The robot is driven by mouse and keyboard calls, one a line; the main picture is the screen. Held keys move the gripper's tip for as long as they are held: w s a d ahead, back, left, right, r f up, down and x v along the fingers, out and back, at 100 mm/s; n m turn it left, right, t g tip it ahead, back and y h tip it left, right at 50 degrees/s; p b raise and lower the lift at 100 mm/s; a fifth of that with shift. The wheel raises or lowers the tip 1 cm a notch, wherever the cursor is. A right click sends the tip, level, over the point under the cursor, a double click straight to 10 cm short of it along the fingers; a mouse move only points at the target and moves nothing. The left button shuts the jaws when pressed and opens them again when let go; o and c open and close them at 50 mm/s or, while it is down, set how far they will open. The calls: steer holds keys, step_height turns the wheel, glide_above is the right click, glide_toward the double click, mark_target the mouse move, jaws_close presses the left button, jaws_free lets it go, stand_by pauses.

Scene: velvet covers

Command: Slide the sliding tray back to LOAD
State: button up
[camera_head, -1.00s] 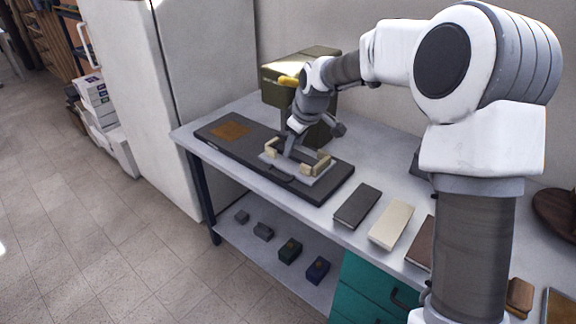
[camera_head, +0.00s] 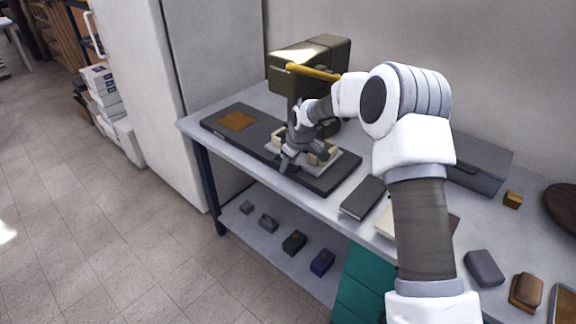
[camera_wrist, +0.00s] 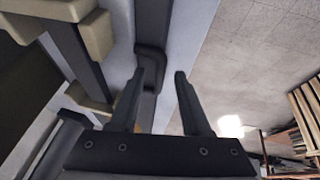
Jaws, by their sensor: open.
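The sliding tray (camera_head: 318,168) is a pale grey plate with cream blocks on it. It sits toward the right part of a long dark base (camera_head: 335,181) on the bench. A brown square patch (camera_head: 238,120) marks the base's left part; no LOAD lettering is readable. My gripper (camera_head: 287,164) is at the tray's front edge with its fingers open. In the wrist view my open fingers (camera_wrist: 160,76) are by a dark handle (camera_wrist: 151,62). One finger overlaps the handle in the picture; I cannot tell whether they touch. My gripper hides the handle in the head view.
An olive-green machine (camera_head: 335,55) with a yellow lever (camera_head: 313,72) stands behind the base. A dark flat block (camera_head: 363,197) lies to its right. A grey case (camera_head: 478,165) is at the back right. Small blocks lie on the lower shelf (camera_head: 266,254). The floor in front is free.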

steer(key=shift+w+a+f, duration=0.15)
steer(key=shift+w+f, duration=0.1)
steer(key=shift+f, duration=0.4)
jaws_close()
stand_by(1.0)
